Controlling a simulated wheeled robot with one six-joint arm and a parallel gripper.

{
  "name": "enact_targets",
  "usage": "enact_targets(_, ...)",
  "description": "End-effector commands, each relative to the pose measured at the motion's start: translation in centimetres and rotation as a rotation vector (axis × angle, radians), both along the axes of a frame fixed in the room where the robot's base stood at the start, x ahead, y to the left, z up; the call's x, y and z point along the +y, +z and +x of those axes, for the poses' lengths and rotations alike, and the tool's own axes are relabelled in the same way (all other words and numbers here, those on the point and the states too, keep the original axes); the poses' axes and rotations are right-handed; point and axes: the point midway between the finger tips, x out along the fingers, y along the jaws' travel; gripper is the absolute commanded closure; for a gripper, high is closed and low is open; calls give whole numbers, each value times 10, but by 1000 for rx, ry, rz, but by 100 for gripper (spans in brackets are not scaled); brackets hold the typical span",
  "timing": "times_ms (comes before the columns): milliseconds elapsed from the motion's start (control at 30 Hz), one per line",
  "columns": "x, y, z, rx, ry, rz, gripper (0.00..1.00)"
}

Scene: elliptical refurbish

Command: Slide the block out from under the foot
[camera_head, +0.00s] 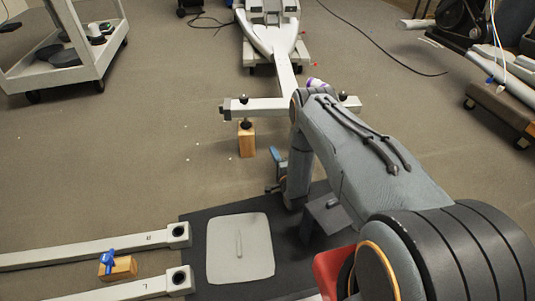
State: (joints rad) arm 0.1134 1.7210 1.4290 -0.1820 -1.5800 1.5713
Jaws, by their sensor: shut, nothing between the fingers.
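A wooden block (246,140) stands upright on the floor. It is under the dark foot (245,122) at the left end of the pale crossbar (262,105) of the elliptical frame. Foot and block look in contact, but a thin gap would be too small to see. My gripper (275,173), small and partly hidden by my arm, is low near the floor. It is to the right of the block and nearer the camera, apart from it. It is shut and empty.
A black mat with a pale pad (240,249) lies in front. Two long rails (92,246) lie at lower left, with another wooden block and a blue clamp (107,262) between them. A cart (65,55) stands at upper left. The floor left of the block is clear apart from small white bits.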

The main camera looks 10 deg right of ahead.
Motion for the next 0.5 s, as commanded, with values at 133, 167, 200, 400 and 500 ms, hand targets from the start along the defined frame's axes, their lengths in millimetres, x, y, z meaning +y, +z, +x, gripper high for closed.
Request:
enact_targets(133,3,-2,31,-4,2,-1,100)
enact_targets(167,4,-3,36,-3,2,-1,100)
enact_targets(200,4,-2,44,-4,2,-2,100)
enact_targets(400,7,-2,79,-3,3,-3,100)
enact_targets(500,23,-3,82,1,5,-2,100)
